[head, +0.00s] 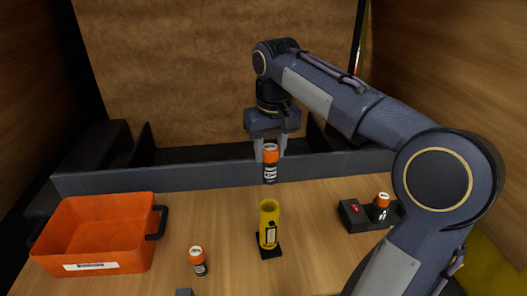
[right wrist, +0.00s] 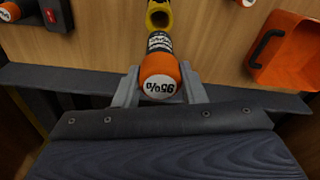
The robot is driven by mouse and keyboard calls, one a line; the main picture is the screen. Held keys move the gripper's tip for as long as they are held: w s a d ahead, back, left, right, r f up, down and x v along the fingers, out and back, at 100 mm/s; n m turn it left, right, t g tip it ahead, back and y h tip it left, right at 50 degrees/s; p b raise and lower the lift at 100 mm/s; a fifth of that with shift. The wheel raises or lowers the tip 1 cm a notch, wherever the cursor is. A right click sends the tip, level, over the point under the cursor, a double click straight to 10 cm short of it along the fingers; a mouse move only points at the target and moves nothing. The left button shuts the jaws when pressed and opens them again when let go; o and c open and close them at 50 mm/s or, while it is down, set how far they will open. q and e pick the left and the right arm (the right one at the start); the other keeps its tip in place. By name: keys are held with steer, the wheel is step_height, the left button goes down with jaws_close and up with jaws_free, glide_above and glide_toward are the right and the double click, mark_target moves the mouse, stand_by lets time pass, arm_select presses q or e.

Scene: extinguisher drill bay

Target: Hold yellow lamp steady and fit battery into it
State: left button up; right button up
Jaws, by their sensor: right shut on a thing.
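My right gripper (head: 269,152) is shut on a battery (head: 270,165) with an orange top and a dark, white-marked body. The battery hangs upright above the table. In the right wrist view its white end (right wrist: 160,86) reads 95%, between the fingers of the right gripper (right wrist: 158,88). The yellow lamp (head: 268,222) stands upright on a black square base, its open tube facing up. The battery is above the lamp and apart from it. The lamp's open end also shows in the right wrist view (right wrist: 159,17). No gripper touches the lamp. My left gripper is not recognisable in either view.
A second orange-topped battery (head: 198,262) stands front left of the lamp. A black charger (head: 353,215) with a red light is at right, with another orange-topped battery (head: 382,205) in it. An orange bin (head: 97,225) is at left. A dark ledge (head: 180,177) borders the back.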

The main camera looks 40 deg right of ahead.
mark_target(270, 165)
steer(key=shift+f, duration=0.3)
steer(key=shift+f+b, duration=0.3)
steer(key=shift+f, duration=0.6)
arm_select(q)
steer(key=shift+f+b, duration=1.15)
steer(key=shift+f, duration=0.35)
arm_select(e)
steer(key=shift+f, duration=1.1)
